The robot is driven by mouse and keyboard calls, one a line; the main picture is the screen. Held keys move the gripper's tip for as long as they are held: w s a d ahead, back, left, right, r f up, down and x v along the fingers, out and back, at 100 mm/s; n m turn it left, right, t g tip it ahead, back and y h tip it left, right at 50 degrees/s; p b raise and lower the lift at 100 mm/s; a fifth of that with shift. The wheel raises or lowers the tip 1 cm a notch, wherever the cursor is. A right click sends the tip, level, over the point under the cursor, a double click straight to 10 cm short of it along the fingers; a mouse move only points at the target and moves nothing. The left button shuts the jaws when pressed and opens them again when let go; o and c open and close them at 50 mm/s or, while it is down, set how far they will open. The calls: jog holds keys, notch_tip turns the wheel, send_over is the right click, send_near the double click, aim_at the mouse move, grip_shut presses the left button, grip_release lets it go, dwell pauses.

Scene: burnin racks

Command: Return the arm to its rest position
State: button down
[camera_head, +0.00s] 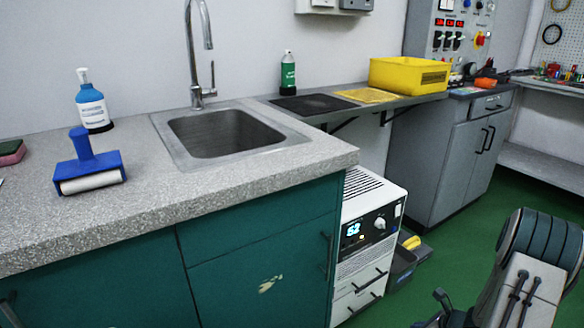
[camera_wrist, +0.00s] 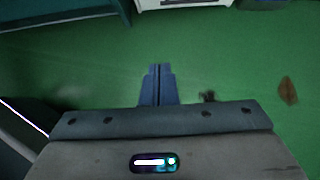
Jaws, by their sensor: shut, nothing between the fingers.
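My gripper (camera_wrist: 160,70) shows in the wrist view with its two blue-grey fingers together and nothing between them. It is over the green floor (camera_wrist: 220,60), apart from any object. In the head view my arm is at the lower right, in front of the green floor and to the right of the white appliance. The fingertips are not clearly seen in the head view.
A counter (camera_head: 200,200) with a sink (camera_head: 228,135), a blue roller (camera_head: 92,165) and a blue bottle (camera_head: 92,105) stands at left. A white appliance (camera_head: 368,225) and a grey cabinet (camera_head: 450,150) stand beyond. Green floor (camera_head: 445,255) is open between the cabinet and my arm.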

jog(key=s+a+r+n+g+p, duration=0.1)
jog(key=a+r+n+p, duration=0.4)
jog(key=r, duration=0.7)
jog(key=s+a+r+n+g+y+p, duration=0.1)
jog(key=a+r+n+p, duration=0.4)
jog(key=r, duration=0.6)
jog(key=s+a+r+n+g+p, duration=0.1)
jog(key=a+r+n+p, duration=0.4)
jog(key=r, duration=0.7)
jog(key=s+a+r+n+h+p, duration=0.2)
jog(key=s+r+n+p, duration=0.5)
jog(key=r, duration=0.7)
jog(key=s+a+r+n+h+p, duration=0.3)
jog(key=s+r+n+p, duration=0.4)
jog(key=r, duration=0.8)
jog(key=s+a+p, duration=0.1)
jog(key=s+p, duration=0.2)
jog(key=shift+a+g, duration=0.4)
jog(key=shift+d, duration=0.1)
